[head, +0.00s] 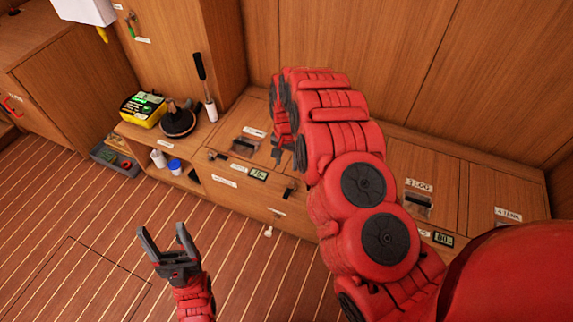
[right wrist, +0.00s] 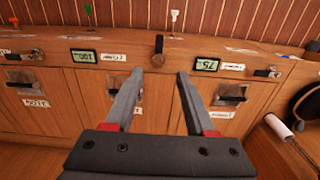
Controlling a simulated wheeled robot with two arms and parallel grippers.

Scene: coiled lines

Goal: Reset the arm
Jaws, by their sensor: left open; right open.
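My left gripper (head: 163,230) is open and empty above the striped wooden floor, at the lower left of the head view. My right arm is red and reaches from the lower right up across the middle of the head view. My right gripper (right wrist: 160,74) is open in the right wrist view, its two grey fingers apart with nothing between them.
A low wooden cabinet (head: 235,192) with latches and displays runs along the wall. A yellow box (head: 143,109), a black-and-brown round item (head: 178,121) and a black-handled roller (head: 205,88) stand on its left part. A grey toolbox (head: 115,160) sits on the floor.

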